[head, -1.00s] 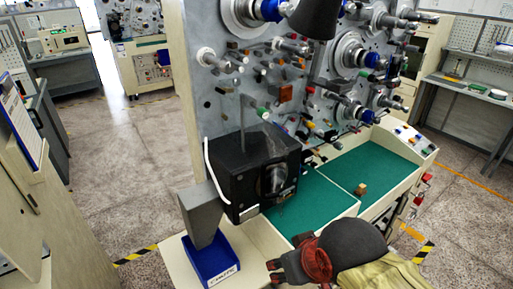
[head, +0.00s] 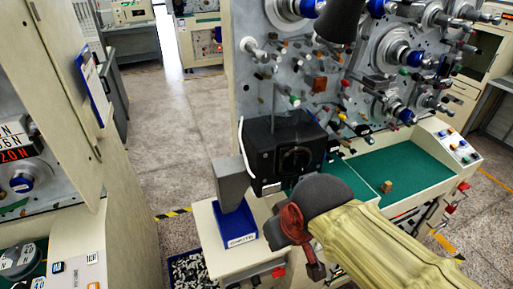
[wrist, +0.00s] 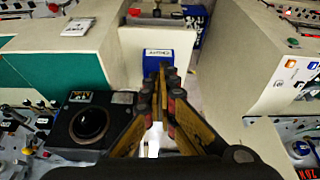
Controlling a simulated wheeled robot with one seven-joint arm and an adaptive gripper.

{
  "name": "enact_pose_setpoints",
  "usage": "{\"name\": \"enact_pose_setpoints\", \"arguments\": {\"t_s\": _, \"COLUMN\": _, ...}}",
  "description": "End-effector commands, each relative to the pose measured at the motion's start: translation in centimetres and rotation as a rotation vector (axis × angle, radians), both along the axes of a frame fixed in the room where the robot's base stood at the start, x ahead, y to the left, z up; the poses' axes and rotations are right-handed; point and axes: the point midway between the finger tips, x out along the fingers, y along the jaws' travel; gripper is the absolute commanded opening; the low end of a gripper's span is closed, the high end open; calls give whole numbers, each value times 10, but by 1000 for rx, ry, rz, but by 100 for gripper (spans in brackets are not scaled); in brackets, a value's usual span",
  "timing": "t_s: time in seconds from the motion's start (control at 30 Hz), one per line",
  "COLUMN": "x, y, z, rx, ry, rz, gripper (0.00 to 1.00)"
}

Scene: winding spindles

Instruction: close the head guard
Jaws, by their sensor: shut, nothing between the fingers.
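The black boxy winding head (head: 262,160) is mounted low on the grey machine panel, with a round opening in its front face. I cannot clearly make out the head guard or how far it stands open. The head (wrist: 62,128) also shows in the wrist view at lower left, its dark round opening facing the camera. My gripper (wrist: 162,70) is shut and empty in the wrist view, to the right of the head and apart from it, its tips over the blue bin. In the head view my arm covers the area just below and right of the head.
A blue labelled bin (head: 237,238) stands below a grey chute (head: 231,182) left of the head. The green work surface (head: 412,166) lies to the right with a small wooden block (head: 387,186). Spindles and pegs (head: 320,84) jut from the panel above. Open floor lies at left.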

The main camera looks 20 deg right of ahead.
Motion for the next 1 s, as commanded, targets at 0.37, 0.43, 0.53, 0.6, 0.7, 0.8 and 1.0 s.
{"name": "enact_pose_setpoints", "arguments": {"t_s": 0.37, "x": 35, "y": 22, "z": 82, "rx": -83, "ry": 113, "rz": 191, "gripper": 0}}
{"name": "enact_pose_setpoints", "arguments": {"t_s": 0.43, "x": 46, "y": 28, "z": 102, "rx": -115, "ry": 145, "rz": 259, "gripper": 0}}
{"name": "enact_pose_setpoints", "arguments": {"t_s": 0.53, "x": 62, "y": 36, "z": 129, "rx": -166, "ry": 195, "rz": 372, "gripper": 0}}
{"name": "enact_pose_setpoints", "arguments": {"t_s": 0.6, "x": 74, "y": 42, "z": 149, "rx": -210, "ry": 233, "rz": 465, "gripper": 0}}
{"name": "enact_pose_setpoints", "arguments": {"t_s": 0.7, "x": 93, "y": 50, "z": 179, "rx": -280, "ry": 293, "rz": 631, "gripper": 0}}
{"name": "enact_pose_setpoints", "arguments": {"t_s": 0.8, "x": 113, "y": 57, "z": 211, "rx": -364, "ry": 368, "rz": 848, "gripper": 0}}
{"name": "enact_pose_setpoints", "arguments": {"t_s": 1.0, "x": 126, "y": 55, "z": 240, "rx": -470, "ry": 479, "rz": 1212, "gripper": 0}}
